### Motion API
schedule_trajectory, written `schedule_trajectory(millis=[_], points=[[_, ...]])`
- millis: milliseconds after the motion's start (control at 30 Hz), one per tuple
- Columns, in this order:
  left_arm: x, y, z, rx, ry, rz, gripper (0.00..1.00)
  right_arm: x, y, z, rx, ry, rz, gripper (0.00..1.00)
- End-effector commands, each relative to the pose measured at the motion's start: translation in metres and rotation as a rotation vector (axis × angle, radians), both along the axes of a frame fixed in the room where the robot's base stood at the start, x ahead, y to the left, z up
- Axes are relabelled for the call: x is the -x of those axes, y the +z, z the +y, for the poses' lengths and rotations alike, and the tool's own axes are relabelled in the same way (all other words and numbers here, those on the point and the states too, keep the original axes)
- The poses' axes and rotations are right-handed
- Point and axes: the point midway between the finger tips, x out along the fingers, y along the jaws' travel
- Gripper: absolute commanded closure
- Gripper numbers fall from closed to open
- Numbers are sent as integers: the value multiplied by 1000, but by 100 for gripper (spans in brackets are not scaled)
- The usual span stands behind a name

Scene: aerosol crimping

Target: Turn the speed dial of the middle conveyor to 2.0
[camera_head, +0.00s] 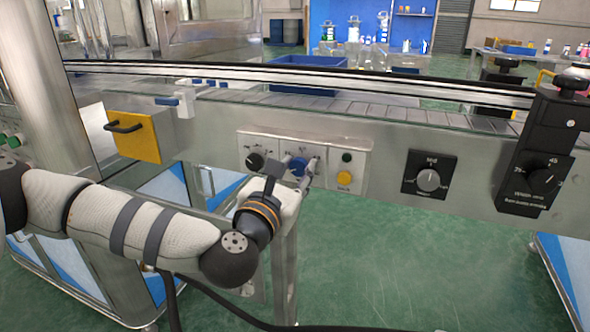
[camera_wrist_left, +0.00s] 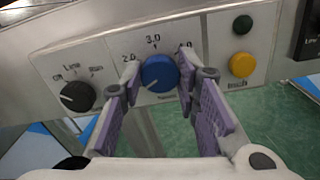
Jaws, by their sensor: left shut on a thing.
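The blue speed dial (camera_wrist_left: 158,73) sits on a light panel marked 2.0, 3.0 and 4.0 in the left wrist view. A pale mark shows on its lower left part; its exact reading is hard to tell. The dial also shows in the head view (camera_head: 297,165), partly covered by my gripper. My left gripper (camera_head: 306,172) is at the panel, its two purple-padded fingers on either side of the dial. In the left wrist view the gripper (camera_wrist_left: 160,84) is shut on the dial. My right gripper is not in view.
A black knob (camera_head: 254,161) is left of the dial. A green button (camera_head: 347,157) and a yellow button (camera_head: 344,178) are right of it. A black panel with a grey knob (camera_head: 429,180) is farther right. A yellow box with a black handle (camera_head: 134,136) is at left.

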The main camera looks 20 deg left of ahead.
Motion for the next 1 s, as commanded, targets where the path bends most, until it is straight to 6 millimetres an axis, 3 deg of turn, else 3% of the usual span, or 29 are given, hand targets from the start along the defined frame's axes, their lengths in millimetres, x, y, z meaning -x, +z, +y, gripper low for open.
schedule_trajectory(millis=[1000], points=[[0, 1, -1, -834, 2, -28, 99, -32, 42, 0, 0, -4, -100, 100]])
